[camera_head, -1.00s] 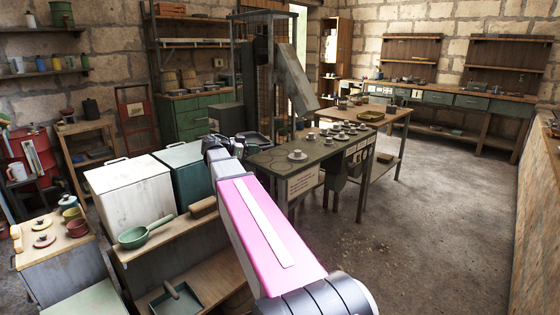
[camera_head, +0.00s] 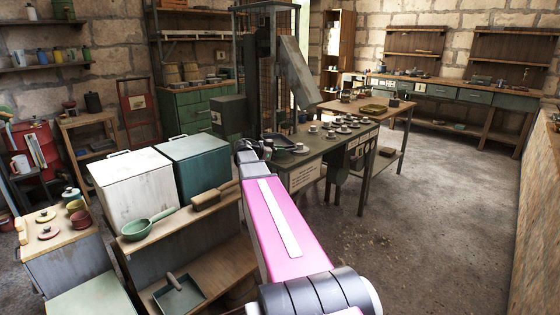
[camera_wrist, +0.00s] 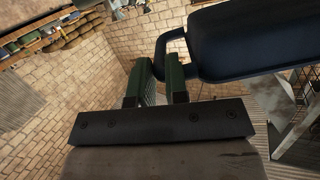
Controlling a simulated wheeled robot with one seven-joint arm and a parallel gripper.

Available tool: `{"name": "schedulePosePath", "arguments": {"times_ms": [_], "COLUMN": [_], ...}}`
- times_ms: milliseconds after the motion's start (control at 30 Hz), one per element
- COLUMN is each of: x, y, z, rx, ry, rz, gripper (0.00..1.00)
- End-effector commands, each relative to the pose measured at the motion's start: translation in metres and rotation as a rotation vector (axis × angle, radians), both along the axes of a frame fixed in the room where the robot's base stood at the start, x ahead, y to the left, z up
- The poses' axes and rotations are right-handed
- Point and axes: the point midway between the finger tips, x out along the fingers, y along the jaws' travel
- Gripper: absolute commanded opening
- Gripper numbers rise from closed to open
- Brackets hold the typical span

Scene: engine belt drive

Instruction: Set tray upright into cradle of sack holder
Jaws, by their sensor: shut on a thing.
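The tray is dark blue with rounded edges and a loop handle. In the wrist view the tray (camera_wrist: 255,40) extends from the fingers to the upper right. My gripper (camera_wrist: 162,72) is shut on its loop handle with green-padded fingers. In the head view my gripper (camera_head: 246,152) is partly hidden by my arm, and the tray (camera_head: 280,142) shows small and dark just beyond it, over the left end of the green table. Its exact tilt is unclear. I cannot single out the sack holder or its cradle; a tall dark metal frame (camera_head: 264,75) stands behind the tray.
A white chest (camera_head: 135,190) and a green chest (camera_head: 195,170) stand left of my arm. A green pan (camera_head: 147,224) lies on the near bench. Cups stand on the green table (camera_head: 330,155). The floor (camera_head: 430,220) at right is clear.

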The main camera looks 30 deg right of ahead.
Motion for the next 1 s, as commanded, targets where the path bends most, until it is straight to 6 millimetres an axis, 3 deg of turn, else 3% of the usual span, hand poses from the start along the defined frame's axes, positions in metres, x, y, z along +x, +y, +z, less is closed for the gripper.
{"name": "schedulePosePath", "arguments": {"times_ms": [367, 600, 633, 700, 1000], "x": [0.000, 0.000, 0.000, 0.000, 0.000], "y": [0.000, 0.000, 0.000, 0.000, 0.001], "z": [-0.037, -0.040, -0.040, -0.040, -0.039], "rx": [0.000, 0.000, 0.000, 0.000, 0.000], "ry": [0.001, -0.001, 0.000, 0.000, 0.000], "rz": [0.000, 0.000, 0.000, 0.000, 0.000], "gripper": [0.00, 0.00, 0.24, 0.40, 0.40]}}
